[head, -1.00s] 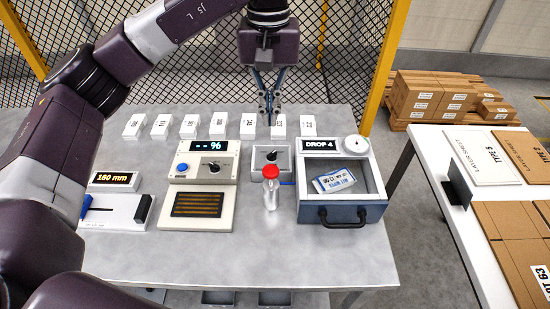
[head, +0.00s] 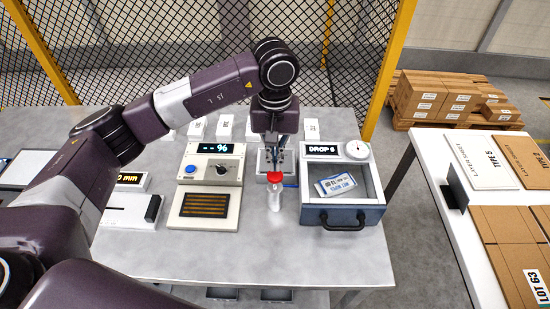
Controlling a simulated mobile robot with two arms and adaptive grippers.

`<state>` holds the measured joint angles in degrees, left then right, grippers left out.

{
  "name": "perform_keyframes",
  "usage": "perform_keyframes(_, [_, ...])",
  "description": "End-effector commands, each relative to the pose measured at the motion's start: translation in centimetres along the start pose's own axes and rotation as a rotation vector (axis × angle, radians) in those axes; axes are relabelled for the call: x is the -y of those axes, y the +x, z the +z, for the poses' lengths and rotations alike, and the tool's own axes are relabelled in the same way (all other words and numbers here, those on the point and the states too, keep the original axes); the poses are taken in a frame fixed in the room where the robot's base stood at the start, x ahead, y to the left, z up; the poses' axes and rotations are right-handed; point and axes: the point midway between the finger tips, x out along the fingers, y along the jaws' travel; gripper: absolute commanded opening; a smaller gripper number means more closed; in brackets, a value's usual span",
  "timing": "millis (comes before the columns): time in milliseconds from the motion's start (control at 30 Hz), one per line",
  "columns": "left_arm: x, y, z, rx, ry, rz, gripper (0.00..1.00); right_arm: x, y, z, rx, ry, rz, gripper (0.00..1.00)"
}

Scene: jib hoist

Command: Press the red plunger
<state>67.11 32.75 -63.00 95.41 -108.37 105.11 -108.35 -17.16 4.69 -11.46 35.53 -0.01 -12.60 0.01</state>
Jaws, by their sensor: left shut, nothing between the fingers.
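The red plunger (head: 275,178) is a round red cap on top of a small pale bottle (head: 274,198), standing upright on the grey table in the head view. My left gripper (head: 275,164) points down just behind and above the red cap, with its fingers shut and empty. Its tips overlap the cap's far edge in the picture; I cannot tell whether they touch it. My right gripper is not in view.
A beige panel (head: 215,165) with a knob and display stands to the left. An open-topped drawer unit (head: 312,214) marked "DROP 6" is close on the right. A small grey box (head: 264,168) is behind the plunger. The table front is clear.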

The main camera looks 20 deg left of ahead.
Motion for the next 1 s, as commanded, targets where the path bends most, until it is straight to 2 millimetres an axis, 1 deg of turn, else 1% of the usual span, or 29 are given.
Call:
perform_keyframes(33, [0.0,0.3,0.1,0.004,-0.001,0.0,0.0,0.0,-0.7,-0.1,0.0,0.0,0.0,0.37])
perform_keyframes(233, [0.0,1.7,0.0,0.001,-0.001,0.0,0.0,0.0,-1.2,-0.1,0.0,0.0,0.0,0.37])
perform_keyframes(633, [0.0,2.0,0.0,0.0,-0.001,0.0,0.0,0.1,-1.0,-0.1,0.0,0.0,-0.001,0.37])
perform_keyframes(767, [0.0,2.7,0.0,0.0,0.0,0.0,0.0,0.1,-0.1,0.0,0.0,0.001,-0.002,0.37])
perform_keyframes(1000, [0.0,5.1,0.0,-0.001,0.0,0.0,0.0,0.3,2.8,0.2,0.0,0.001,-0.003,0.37])
